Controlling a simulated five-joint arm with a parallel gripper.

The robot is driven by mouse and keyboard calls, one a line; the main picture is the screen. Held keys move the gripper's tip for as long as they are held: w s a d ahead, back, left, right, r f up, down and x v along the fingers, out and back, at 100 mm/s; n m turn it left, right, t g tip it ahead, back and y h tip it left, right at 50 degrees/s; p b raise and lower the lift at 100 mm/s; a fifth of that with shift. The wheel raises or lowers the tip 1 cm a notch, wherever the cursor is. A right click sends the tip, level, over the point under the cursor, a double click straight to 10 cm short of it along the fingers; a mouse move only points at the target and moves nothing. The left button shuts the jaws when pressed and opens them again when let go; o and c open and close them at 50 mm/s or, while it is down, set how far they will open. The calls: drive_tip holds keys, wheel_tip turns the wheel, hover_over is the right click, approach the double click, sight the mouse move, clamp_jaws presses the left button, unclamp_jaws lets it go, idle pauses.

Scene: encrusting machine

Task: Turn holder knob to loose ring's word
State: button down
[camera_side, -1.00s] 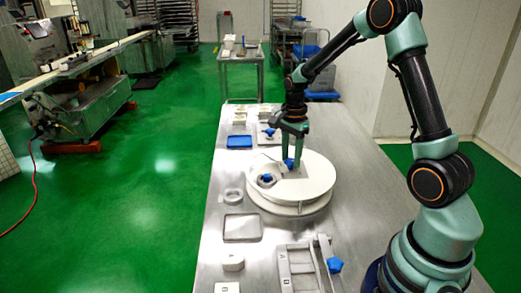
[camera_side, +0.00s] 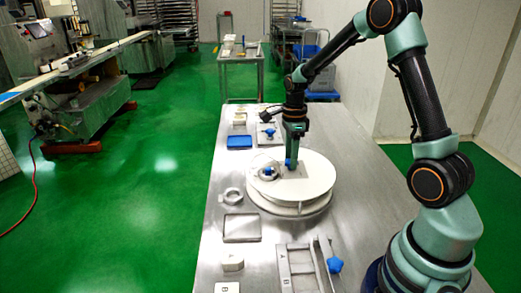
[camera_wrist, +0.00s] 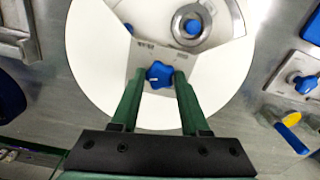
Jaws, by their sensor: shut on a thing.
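A blue star-shaped knob (camera_wrist: 158,75) sits on a pale plate (camera_wrist: 143,58) on the white round turntable (camera_side: 312,185). The knob carries a short white mark; small dark lettering on the plate is too small to read. My gripper (camera_wrist: 158,78) has its two green fingers on either side of the knob, shut on it; in the side view my gripper (camera_side: 290,160) points straight down. A grey ring (camera_wrist: 177,24) lies around another blue knob on the turntable. A loose grey ring (camera_side: 232,198) lies flat on the table left of the turntable; no word on it is readable.
A blue tray (camera_side: 239,142) and a small plate with a blue knob (camera_side: 269,131) lie behind. A grey tray (camera_side: 241,228), a frame marked A and B (camera_side: 284,268) and lettered blocks (camera_side: 233,261) lie in front. The right table edge area is clear.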

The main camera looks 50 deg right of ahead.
drive_tip(key=shift+r+m, duration=0.15)
drive_tip(key=shift+m, duration=6.15)
drive_tip(key=shift+c, duration=2)
unclamp_jaws()
wheel_tip(320, 180, up, 12)
